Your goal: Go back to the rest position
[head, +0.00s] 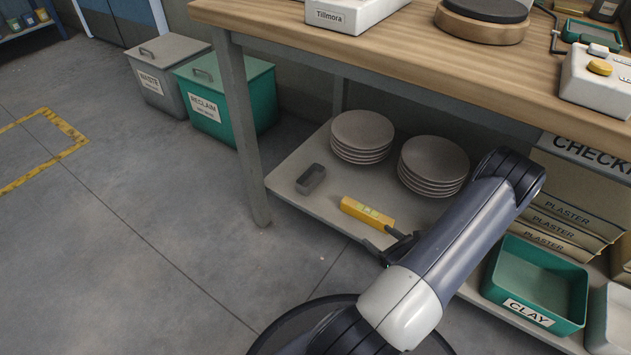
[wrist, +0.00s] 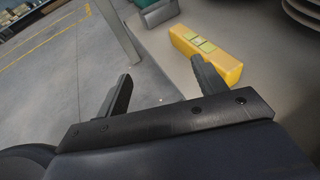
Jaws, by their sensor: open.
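My gripper (wrist: 158,85) is open in the wrist view, with two dark fingers apart and nothing between them. In the head view my gripper (head: 388,243) is partly hidden by my own arm and sits at the front edge of the lower shelf (head: 290,185). A yellow block with pale green patches (head: 368,212) lies on that shelf just beyond the fingers. It also shows in the wrist view (wrist: 225,64), where the right finger overlaps its near side. From these frames I cannot tell whether the finger touches it.
A workbench top (head: 400,50) is above. A green CLAY bin (head: 540,285) is at the right. Floor (head: 150,230) at the left is clear, before the RECLAIM bin (head: 225,100).

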